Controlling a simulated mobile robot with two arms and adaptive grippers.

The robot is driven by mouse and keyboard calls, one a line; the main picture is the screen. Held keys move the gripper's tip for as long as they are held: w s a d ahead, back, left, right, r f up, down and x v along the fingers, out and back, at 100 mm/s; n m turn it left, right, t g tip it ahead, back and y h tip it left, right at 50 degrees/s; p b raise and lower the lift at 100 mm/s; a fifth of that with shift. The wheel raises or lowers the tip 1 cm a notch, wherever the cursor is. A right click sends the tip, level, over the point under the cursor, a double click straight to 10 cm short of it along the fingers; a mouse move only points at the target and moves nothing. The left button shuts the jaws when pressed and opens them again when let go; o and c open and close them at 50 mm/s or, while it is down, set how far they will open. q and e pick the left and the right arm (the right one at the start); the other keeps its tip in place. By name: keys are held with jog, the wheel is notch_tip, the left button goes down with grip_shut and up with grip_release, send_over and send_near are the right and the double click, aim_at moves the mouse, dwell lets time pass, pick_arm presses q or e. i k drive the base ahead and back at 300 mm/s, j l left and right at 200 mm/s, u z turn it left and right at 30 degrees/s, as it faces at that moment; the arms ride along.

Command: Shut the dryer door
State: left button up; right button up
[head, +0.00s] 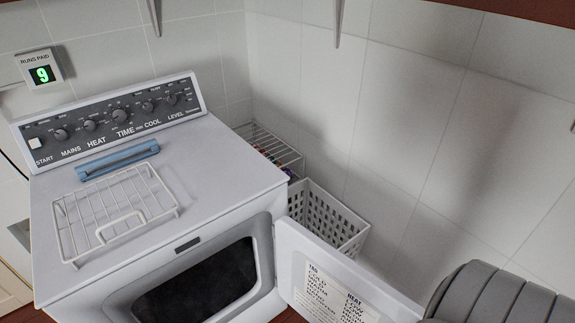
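The white dryer (215,165) stands at the left, with a dark knob panel along its back. Its door (335,275) is open, swung out to the right from the right side of the front opening. A printed label (327,293) is on the door face towards me. The dark drum opening (200,285) shows at the bottom of the view, partly cut off. The door's lower part and free end are cut off or covered at the lower right. Neither of my grippers is in view.
A white wire rack (117,212) and a blue tray-like piece (118,160) lie on the dryer top. A white perforated basket (328,215) and wire shelf (270,146) stand between dryer and tiled wall. A grey ribbed shape (500,297), unidentified, overlaps the door's end.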

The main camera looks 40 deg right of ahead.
aim_at(323, 285)
jog(key=k+j+z, duration=0.1)
jog(key=z, duration=0.8)
